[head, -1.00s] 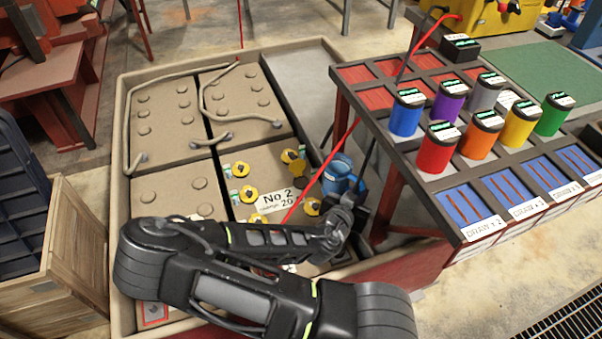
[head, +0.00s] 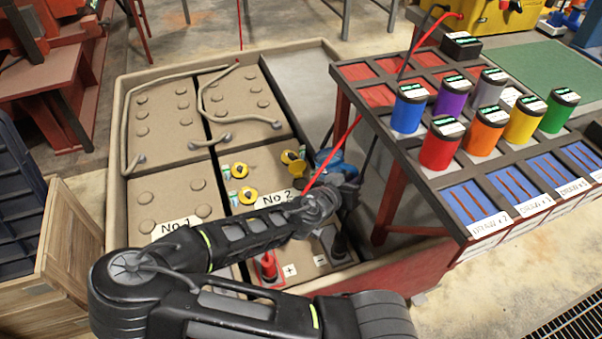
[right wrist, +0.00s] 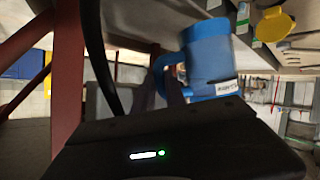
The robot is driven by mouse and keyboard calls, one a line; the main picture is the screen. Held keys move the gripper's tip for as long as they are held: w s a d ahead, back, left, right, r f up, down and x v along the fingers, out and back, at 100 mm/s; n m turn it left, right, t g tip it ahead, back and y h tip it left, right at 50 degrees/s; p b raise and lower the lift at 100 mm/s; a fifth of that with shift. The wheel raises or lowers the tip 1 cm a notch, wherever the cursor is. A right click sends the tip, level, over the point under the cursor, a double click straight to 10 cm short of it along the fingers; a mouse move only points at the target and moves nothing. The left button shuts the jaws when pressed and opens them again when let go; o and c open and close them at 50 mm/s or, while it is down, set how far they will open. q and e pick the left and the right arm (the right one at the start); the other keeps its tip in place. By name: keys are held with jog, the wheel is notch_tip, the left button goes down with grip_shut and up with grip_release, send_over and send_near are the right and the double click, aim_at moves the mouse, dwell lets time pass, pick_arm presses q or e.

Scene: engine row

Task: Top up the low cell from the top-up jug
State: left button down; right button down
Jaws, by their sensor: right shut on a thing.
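The blue top-up jug (head: 332,164) is at the right edge of the No 2 block (head: 262,158) in the head view. It also shows in the right wrist view (right wrist: 210,55), with its handle and a white label. My right gripper (head: 347,190) is shut on the jug; its fingers are mostly hidden. The jug looks tilted, and its mouth cannot be made out. Yellow caps (head: 247,195) stand on the No 2 block beside the cell openings, and another yellow cap (head: 293,157) is near the jug. My arm hides the nearer cells. Which cell is low cannot be told. My left gripper is out of view.
A rack table (head: 405,170) with coloured canisters stands close on the right. A red terminal (head: 268,266) and a dark terminal (head: 340,243) stand at the front of the No 2 block. Brown cables (head: 128,125) loop over the far blocks. A wooden crate (head: 70,235) is at left.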

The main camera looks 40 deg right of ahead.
aim_at(340, 160)
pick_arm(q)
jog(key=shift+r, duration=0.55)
pick_arm(e)
jog(key=shift+w+a+r+n+g, duration=0.15)
jog(key=shift+w+n+g, duration=0.2)
jog(key=shift+w, duration=0.2)
jog(key=shift+w+r+n+g, duration=0.1)
jog(key=shift+w+n+g, duration=0.2)
jog(key=shift+w, duration=0.2)
pick_arm(q)
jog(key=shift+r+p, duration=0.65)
jog(key=shift+p, duration=0.2)
pick_arm(e)
jog(key=shift+w+a+r+n+g, duration=0.1)
jog(key=shift+w+r+n+g, duration=0.15)
jog(key=shift+w, duration=0.25)
jog(key=shift+w+a+r+n+g, duration=0.1)
jog(key=shift+w+r+n, duration=0.2)
jog(key=shift+w, duration=0.2)
pick_arm(q)
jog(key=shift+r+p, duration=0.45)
jog(key=shift+p, duration=0.05)
pick_arm(e)
jog(key=shift+w+a+r+n+g+h, duration=0.1)
jog(key=shift+w+r+n+g+h, duration=0.15)
jog(key=shift+w+n+g+h, duration=0.25)
dwell(0.8)
